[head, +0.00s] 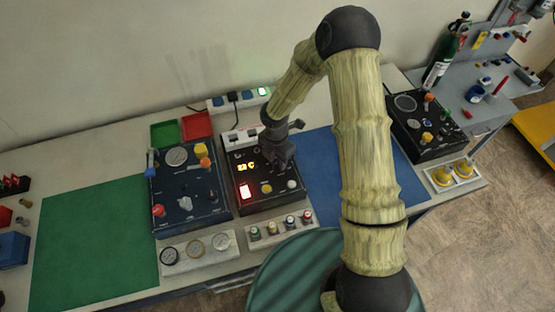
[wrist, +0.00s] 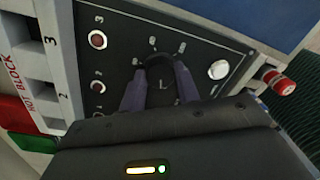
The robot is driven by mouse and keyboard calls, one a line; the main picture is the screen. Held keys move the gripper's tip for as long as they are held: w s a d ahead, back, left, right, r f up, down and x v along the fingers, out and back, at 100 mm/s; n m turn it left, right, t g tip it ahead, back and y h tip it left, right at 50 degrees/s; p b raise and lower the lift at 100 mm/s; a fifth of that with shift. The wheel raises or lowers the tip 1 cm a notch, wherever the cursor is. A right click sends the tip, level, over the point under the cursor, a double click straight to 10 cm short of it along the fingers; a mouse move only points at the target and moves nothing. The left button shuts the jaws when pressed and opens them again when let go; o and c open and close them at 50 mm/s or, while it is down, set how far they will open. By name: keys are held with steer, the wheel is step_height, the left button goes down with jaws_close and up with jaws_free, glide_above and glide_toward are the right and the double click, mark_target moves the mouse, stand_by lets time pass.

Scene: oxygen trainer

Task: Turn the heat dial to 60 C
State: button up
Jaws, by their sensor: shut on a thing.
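The heater panel (head: 228,165) is a black box on the table, with an orange display (head: 246,166) that seems to read about 23 C. My gripper (head: 278,158) is over its back right part and hides the heat dial in the head view. In the wrist view the heat dial (wrist: 158,59) is a dark round knob with printed marks around it. My gripper (wrist: 160,72) has one finger on each side of the dial and is shut on it. The dial's pointer and the numbers cannot be read clearly.
The panel also has a lit red switch (head: 245,191), a yellow knob (head: 266,188) and a white knob (head: 291,184). A white block labelled HOT BLOCK (wrist: 37,70) stands beside it. Another dark panel (head: 185,185) is on the left. A blue mat (head: 322,165) lies clear on the right.

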steer(key=m+b, duration=0.1)
steer(key=m, duration=0.4)
steer(key=shift+w, duration=0.1)
steer(key=m+b, duration=0.2)
steer(key=m, duration=0.3)
steer(key=shift+d+m, duration=0.1)
steer(key=shift+m, duration=0.3)
steer(key=m+b, duration=0.1)
steer(key=m, duration=0.4)
steer(key=shift+y+b, duration=0.3)
steer(key=shift+b, duration=0.05)
steer(key=m+b, duration=0.1)
steer(key=m, duration=0.4)
steer(key=shift+m, duration=0.3)
steer(key=o, duration=1)
steer(key=shift+c, duration=0.2)
steer(key=shift+r, duration=0.1)
step_height(320, 180, up, 17)
steer(key=b, duration=0.2)
steer(key=shift+w+d+r, duration=0.15)
steer(key=shift+d, duration=0.25)
